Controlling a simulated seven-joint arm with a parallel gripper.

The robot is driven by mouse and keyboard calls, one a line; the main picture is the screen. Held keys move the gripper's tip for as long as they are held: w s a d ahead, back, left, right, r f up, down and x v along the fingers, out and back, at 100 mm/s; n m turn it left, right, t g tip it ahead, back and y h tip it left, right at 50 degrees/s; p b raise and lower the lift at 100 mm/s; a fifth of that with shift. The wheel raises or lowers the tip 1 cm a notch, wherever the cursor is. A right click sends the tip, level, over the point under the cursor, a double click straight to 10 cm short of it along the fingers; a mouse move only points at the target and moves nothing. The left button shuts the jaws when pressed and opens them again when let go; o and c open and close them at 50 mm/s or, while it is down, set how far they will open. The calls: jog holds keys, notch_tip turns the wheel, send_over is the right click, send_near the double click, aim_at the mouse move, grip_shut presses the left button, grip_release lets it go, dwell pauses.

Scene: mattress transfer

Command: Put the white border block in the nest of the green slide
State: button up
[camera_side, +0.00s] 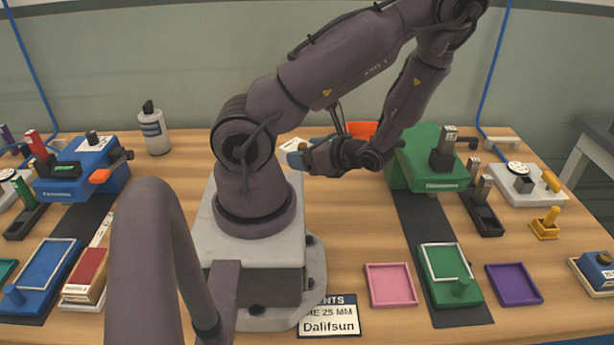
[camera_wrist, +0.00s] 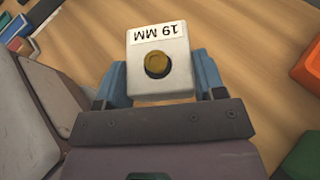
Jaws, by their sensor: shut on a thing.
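My gripper (camera_wrist: 162,84) is shut on a pale white block (camera_wrist: 176,52) with a "19 MM" label and a round brass-yellow knob. The blue fingers clasp its two sides. I cannot tell whether the held block has a white border.
A pink tray (camera_side: 391,284) and a purple tray (camera_side: 514,284) flank the green slide. A green machine (camera_side: 423,160) and an orange bin (camera_side: 361,130) stand behind. A dark holder (camera_side: 482,214) and yellow stand (camera_side: 546,224) are at right. Bare wood shows between my base and the dark strip.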

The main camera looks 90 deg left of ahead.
notch_tip(320, 180, up, 7)
jog(key=shift+f, duration=0.1)
jog(key=shift+w, duration=0.1)
jog(key=w+d+r+m+t+y, duration=0.1)
jog(key=w+d+r+m+t, duration=0.1)
jog(key=w, duration=0.3)
jog(key=w+d+r+m+t+y, duration=0.2)
jog(key=w+m+t, duration=0.2)
jog(key=m+t, duration=0.1)
jog(key=w+d+r+m+t+y, duration=0.1)
jog(key=w+d+r+m+t, duration=0.1)
jog(key=w+m+t, duration=0.1)
jog(key=shift+w+d+r+m+t+y, duration=0.15)
jog(key=shift+w+t, duration=0.2)
jog(key=shift+w, duration=0.3)
jog(key=shift+w+d+r+m+t+y, duration=0.15)
jog(key=shift+w+t, duration=0.2)
jog(key=shift+w, duration=0.3)
jog(key=w+d+r+m+t+h, duration=0.3)
jog(key=w+d+m+t+h, duration=0.3)
jog(key=w+d, duration=0.4)
jog(key=w+d+r+m+t+h, duration=0.35)
jog(key=w+d+m+t, duration=0.35)
jog(key=d, duration=0.4)
jog(key=a+g, duration=0.1)
jog(key=a, duration=0.6)
jog(key=shift+w+a+f+m, duration=0.2)
jog(key=shift+w+f+m, duration=0.05)
jog(key=shift+w+m, duration=0.2)
